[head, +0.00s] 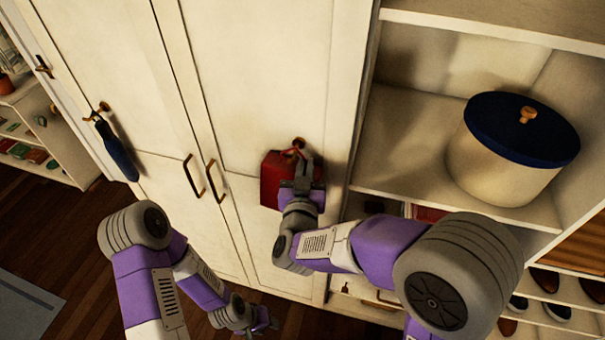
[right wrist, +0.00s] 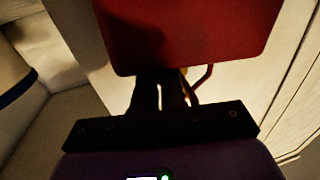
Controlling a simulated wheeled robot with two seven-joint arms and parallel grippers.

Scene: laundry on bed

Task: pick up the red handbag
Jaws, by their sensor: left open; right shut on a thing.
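The red handbag (head: 272,178) is against the cream wardrobe door, just below a round hook or knob (head: 298,143). Its red strap runs up to that hook. My right gripper (head: 302,172) is at the bag's right side and shut on it. In the right wrist view the red bag (right wrist: 190,35) fills the top, with the dark fingers (right wrist: 160,92) against its edge and a thin red strap beside them. Whether the strap is still over the hook is hard to tell. My left gripper (head: 265,325) is open and empty, low near the floor.
A blue item (head: 115,150) hangs from another hook on the left door. Door handles (head: 192,176) stick out left of the bag. Open shelves at right hold a cream pot with a blue lid (head: 522,130) and shoes (head: 545,280) below. Wooden floor shows at lower left.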

